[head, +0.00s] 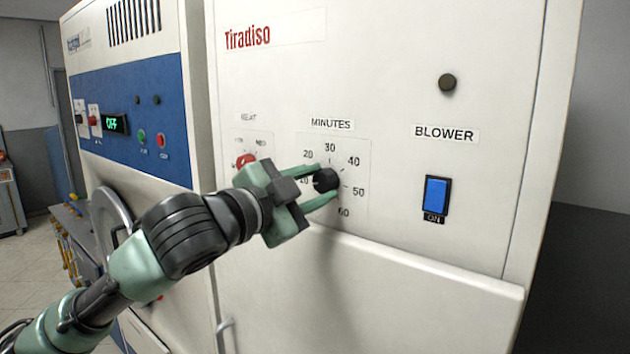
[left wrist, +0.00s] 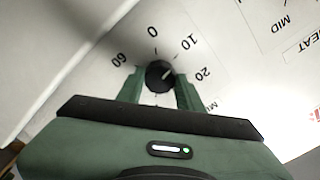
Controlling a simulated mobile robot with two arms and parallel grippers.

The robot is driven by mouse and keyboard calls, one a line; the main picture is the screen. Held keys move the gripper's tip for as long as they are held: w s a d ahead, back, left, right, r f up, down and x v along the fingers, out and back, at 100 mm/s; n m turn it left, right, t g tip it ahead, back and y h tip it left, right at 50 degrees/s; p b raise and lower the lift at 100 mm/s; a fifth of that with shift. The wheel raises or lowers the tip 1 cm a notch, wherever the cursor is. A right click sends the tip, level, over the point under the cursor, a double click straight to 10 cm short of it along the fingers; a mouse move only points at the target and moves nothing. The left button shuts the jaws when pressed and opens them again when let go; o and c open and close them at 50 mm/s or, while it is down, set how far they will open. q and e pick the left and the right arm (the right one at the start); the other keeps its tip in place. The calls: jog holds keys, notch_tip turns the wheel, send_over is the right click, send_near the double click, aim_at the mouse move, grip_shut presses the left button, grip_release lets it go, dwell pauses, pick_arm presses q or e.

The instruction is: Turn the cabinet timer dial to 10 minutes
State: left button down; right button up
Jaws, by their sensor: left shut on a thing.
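The timer dial (head: 326,180) is a small black round knob on the white cabinet panel, under the MINUTES label (head: 331,124). Numbers ring it, with 20, 30, 40, 50 and 60 readable in the head view. My left gripper (head: 327,181) is shut on the dial, with one green finger on each side. In the left wrist view the dial (left wrist: 160,75) sits between the fingertips, with 60, 0, 10 and 20 around it. A small light mark on its face seems to point toward the 10 side, but it is too small to read exactly. My right gripper is not in view.
A red heat knob (head: 246,160) is left of the dial, partly behind my gripper. A blue BLOWER switch (head: 436,195) and a dark round button (head: 447,82) are to the right. A ledge (head: 420,265) runs below the panel. A blue-panelled machine (head: 130,120) stands at left.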

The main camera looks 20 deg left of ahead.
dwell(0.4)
pick_arm(q)
jog(key=c, duration=0.9)
grip_release()
jog(key=b+v, duration=0.3)
jog(key=v, duration=0.4)
jog(key=shift+s+a, duration=0.1)
jog(key=shift+s, duration=0.25)
